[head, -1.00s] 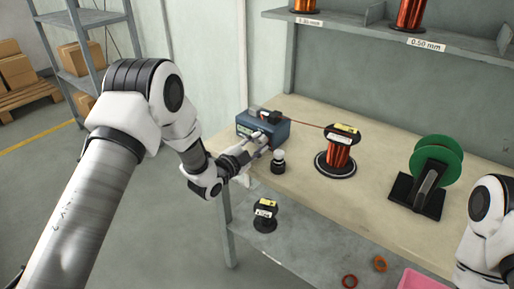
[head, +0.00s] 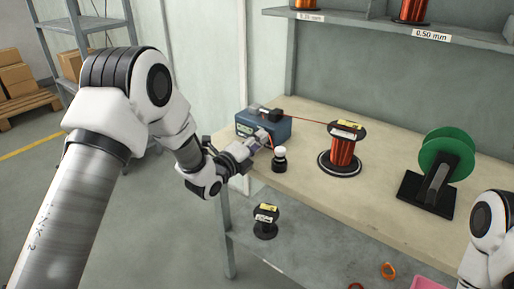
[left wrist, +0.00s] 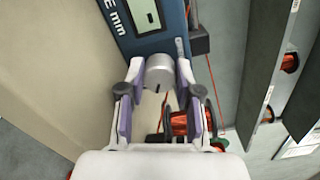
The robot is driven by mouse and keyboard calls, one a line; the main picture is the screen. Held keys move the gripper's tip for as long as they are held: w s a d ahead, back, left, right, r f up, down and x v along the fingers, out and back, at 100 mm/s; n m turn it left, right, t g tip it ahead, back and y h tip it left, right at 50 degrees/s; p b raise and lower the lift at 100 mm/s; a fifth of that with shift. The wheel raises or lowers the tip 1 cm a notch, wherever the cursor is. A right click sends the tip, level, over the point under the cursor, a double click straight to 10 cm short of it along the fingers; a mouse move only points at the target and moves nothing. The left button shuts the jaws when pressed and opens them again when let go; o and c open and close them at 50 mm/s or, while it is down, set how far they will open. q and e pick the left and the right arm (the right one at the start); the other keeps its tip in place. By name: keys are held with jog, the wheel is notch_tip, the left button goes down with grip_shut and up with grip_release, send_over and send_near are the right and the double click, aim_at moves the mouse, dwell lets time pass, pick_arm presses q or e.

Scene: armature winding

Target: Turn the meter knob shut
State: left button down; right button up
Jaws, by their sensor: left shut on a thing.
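The blue meter box (head: 248,124) stands at the left end of the bench. In the left wrist view the meter's blue face (left wrist: 150,42) shows a pale display and part of the lettering "E mm". Its round grey knob (left wrist: 159,72) has a dark mark on the lower side. My left gripper (left wrist: 160,70) is shut on the knob, one fingertip on each side. In the head view my left gripper (head: 262,138) is at the meter's front and hides the knob. Of my right arm only a part shows at the right edge; its gripper is out of view.
A small black bottle with a white cap (head: 279,160) stands close beside my left gripper. A copper wire spool (head: 342,152) and a green reel on a black stand (head: 437,165) are further right. Another spool (head: 265,222) stands on the lower shelf (head: 310,262).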

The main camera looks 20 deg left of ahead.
pick_arm(q)
jog(key=m+b, duration=0.1)
jog(key=m, duration=0.1)
jog(key=m+b, duration=0.2)
jog(key=shift+f+m, duration=0.2)
jog(key=shift+m, duration=0.1)
dwell(0.5)
jog(key=c, duration=1.1)
grip_release()
jog(key=shift+r, duration=0.1)
jog(key=shift+s, duration=0.1)
jog(key=v, duration=1.2)
jog(key=shift+d, duration=0.1)
